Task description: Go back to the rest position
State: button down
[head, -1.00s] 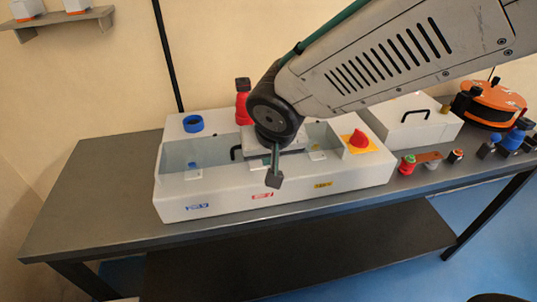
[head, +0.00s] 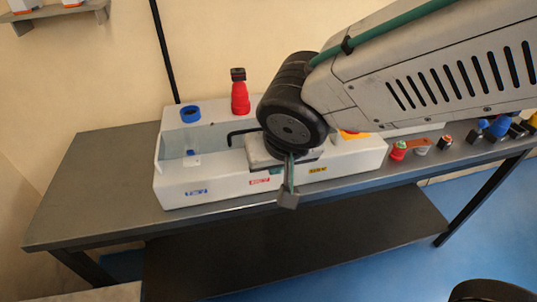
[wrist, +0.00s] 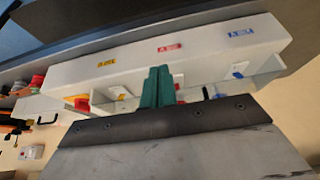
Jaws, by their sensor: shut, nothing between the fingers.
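My gripper shows in the head view (head: 289,197), hanging below the black wrist joint in front of the white busbar bender box (head: 225,190). In the wrist view my gripper's green fingers (wrist: 157,85) lie side by side, shut with nothing between them. The fingers appear apart from the box, which lies beyond them in the wrist view (wrist: 190,50).
The box stands on a grey table (head: 105,185) with a dark lower shelf (head: 300,250). Several small parts, including a red-topped one (head: 398,151), lie to the right. The table's left end is clear.

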jog(key=s+d+r+m+g, duration=0.1)
jog(key=s+d+r, duration=0.1)
jog(key=d, duration=0.6)
jog(key=s+d+r+m+g+h, duration=0.1)
jog(key=s+d+r, duration=0.1)
jog(key=s+d, duration=0.3)
jog(key=s+d+r+g, duration=0.1)
jog(key=s+d, duration=0.3)
jog(key=d, duration=0.8)
jog(key=shift+d+r+m+g, duration=0.2)
jog(key=shift+r+m+g, duration=0.1)
jog(key=shift+r+m, duration=0.15)
